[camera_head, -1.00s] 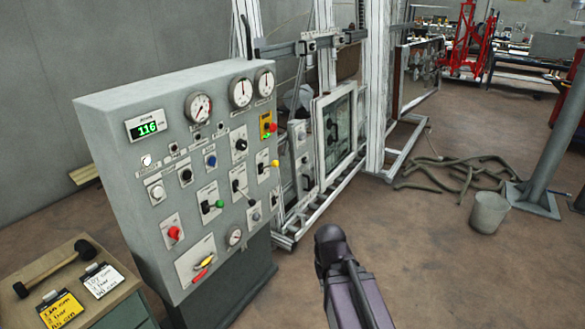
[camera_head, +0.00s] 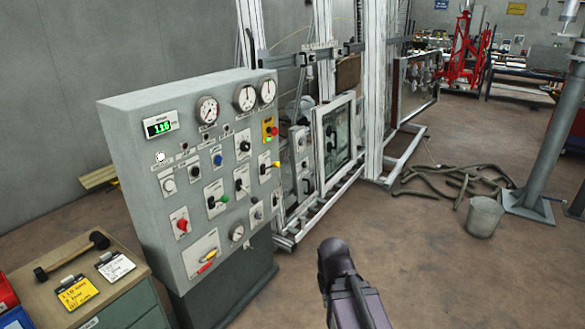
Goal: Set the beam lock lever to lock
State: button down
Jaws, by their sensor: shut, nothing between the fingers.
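The grey control panel (camera_head: 140,205) stands left of centre, with several levers on its sloping face. A red and yellow handle (camera_head: 207,262) sits on a plate low on the panel. The labels are too small to read, so I cannot tell which is the beam lock lever or how it is set. A dark part of my arm shows at bottom centre, apart from the panel. I cannot make out my gripper's fingers.
A cabinet (camera_head: 148,318) with a mallet (camera_head: 72,256) and cards stands at the lower left. Behind the panel is a white frame (camera_head: 372,120). A bucket (camera_head: 484,218), hoses (camera_head: 450,184) and a grey post (camera_head: 548,140) are on the right. Floor in front is clear.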

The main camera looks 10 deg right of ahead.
aim_at(276, 165)
jog(key=u, duration=0.15)
jog(key=i, duration=0.9)
jog(key=z, duration=0.15)
jog(key=k, duration=0.65)
jog(key=z, duration=0.5)
jog(key=i, duration=0.95)
jog(key=z, duration=0.15)
